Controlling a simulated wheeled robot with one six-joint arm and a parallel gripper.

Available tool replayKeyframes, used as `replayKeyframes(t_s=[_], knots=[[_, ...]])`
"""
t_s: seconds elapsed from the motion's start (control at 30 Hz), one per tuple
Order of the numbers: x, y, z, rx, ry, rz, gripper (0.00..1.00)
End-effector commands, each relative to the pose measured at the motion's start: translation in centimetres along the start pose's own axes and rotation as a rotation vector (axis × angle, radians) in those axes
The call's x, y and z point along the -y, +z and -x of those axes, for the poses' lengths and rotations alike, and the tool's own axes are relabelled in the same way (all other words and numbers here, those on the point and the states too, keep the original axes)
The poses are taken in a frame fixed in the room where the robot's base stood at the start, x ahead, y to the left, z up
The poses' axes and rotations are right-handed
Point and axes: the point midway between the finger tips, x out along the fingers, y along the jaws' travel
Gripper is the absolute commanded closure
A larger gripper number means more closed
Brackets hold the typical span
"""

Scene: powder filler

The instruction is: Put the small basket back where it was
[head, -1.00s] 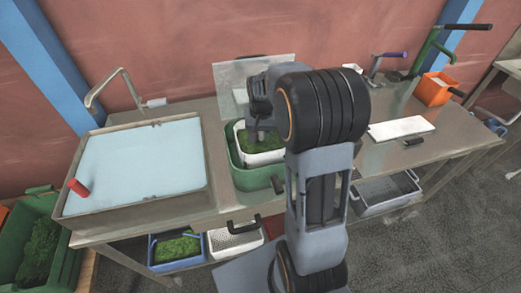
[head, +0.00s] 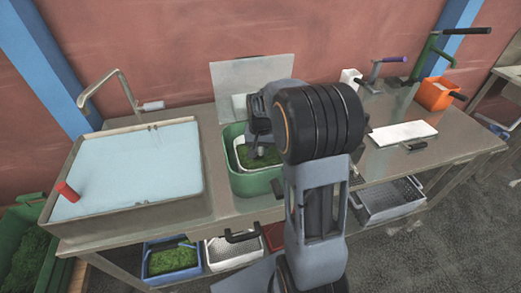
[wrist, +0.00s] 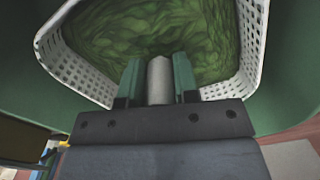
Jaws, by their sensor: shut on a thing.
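The small basket (head: 238,153) is white and perforated, with green leafy stuff inside. It sits within the green tub (head: 256,184) on the bench, its front wall largely hidden by the tub. My gripper (head: 262,150) reaches down into the basket from above, partly hidden by my arm. In the wrist view the basket's perforated wall (wrist: 78,68) surrounds the green contents (wrist: 165,25). My gripper (wrist: 158,80) is shut there on a light grey upright bar, seemingly the basket's handle. Whether the basket rests on the tub's bottom is hidden.
A water-filled sink (head: 130,170) with a tap is on the left. A white board (head: 402,134) lies on the bench at the right. Several bins, including a blue one (head: 172,260), are on the shelf below.

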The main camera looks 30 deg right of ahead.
Motion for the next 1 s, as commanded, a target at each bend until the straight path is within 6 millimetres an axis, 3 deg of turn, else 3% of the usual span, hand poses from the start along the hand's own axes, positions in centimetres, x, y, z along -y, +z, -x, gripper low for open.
replayKeyframes(t_s=[0.03,0.07,0.3,0.67,1.0], knots=[[0.0,0.0,-0.3,0.0,0.0,0.0,0.94],[0.0,0.0,-0.2,0.0,0.0,0.0,0.69],[0.0,0.0,-0.1,0.001,0.0,0.0,0.46],[0.0,0.0,0.8,-0.002,0.0,0.0,0.46],[0.0,-0.1,6.9,-0.004,-0.001,0.0,0.46]])
